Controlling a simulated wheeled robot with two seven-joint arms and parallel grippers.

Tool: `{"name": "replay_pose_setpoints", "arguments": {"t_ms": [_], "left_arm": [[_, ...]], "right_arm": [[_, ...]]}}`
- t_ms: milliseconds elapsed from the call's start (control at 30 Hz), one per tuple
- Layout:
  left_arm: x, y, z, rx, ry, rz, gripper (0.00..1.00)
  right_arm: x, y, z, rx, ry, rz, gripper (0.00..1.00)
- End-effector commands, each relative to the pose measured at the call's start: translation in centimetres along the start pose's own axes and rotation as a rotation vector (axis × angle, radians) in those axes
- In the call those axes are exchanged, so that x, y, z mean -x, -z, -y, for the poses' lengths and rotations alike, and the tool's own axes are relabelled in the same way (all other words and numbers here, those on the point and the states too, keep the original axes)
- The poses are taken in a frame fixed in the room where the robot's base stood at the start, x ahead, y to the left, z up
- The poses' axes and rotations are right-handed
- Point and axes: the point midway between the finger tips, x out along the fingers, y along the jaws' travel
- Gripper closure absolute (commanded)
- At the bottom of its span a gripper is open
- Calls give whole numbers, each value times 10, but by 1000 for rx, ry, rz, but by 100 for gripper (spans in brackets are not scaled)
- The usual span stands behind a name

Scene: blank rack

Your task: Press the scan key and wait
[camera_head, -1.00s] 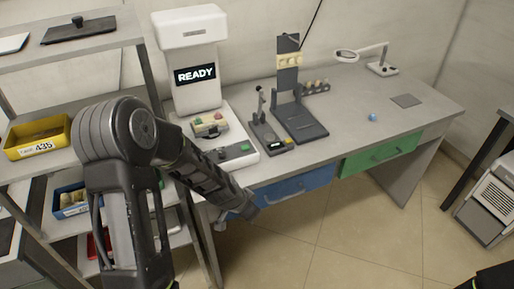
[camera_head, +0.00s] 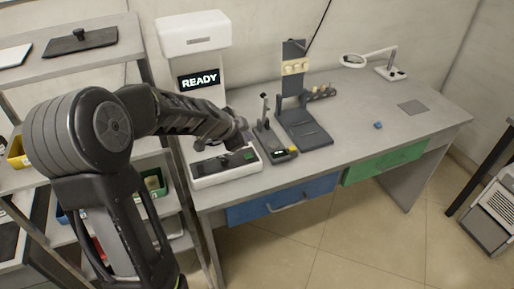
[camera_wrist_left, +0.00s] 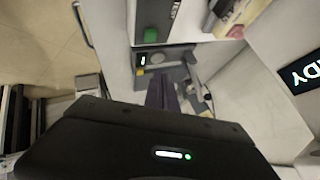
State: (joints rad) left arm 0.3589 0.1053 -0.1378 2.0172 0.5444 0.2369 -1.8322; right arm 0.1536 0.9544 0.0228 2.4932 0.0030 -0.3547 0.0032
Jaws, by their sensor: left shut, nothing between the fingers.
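A white scanner (camera_head: 194,35) stands at the desk's left end, its screen (camera_head: 199,79) reading READY. The green key (camera_head: 249,155) sits at the right end of a dark strip on its base. It also shows in the left wrist view (camera_wrist_left: 150,35). My left gripper (camera_head: 243,130) is shut and empty, above the base and apart from the key in the wrist view, where its fingers (camera_wrist_left: 162,92) point past it. My forearm hides the scanner's middle; a pale block with a red spot (camera_wrist_left: 236,31) shows in the wrist view. My right gripper is not in view.
A small device with a yellow end (camera_head: 284,155) and a dark stand (camera_head: 305,128) are right of the scanner. A blue object (camera_head: 378,125), a grey pad (camera_head: 411,107) and a magnifier lamp (camera_head: 389,72) are farther right. A metal shelf (camera_head: 80,55) stands left.

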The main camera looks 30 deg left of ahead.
Motion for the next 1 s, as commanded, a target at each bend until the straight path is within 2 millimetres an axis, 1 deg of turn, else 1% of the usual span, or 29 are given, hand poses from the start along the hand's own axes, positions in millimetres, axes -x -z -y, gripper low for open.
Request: {"name": "replay_pose_setpoints", "arguments": {"t_ms": [33,100,167,500,767,1000], "left_arm": [[8,2,10,-14,15,-6,100],[15,4,18,-35,28,-13,100],[19,5,22,-46,34,-17,100],[20,5,24,-54,37,-19,100],[14,0,20,-52,37,-19,100],[-6,-14,8,-51,37,-18,100]], "right_arm": [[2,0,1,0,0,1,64],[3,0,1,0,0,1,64],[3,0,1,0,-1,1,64],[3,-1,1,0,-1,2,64],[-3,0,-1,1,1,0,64],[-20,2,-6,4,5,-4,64]]}}
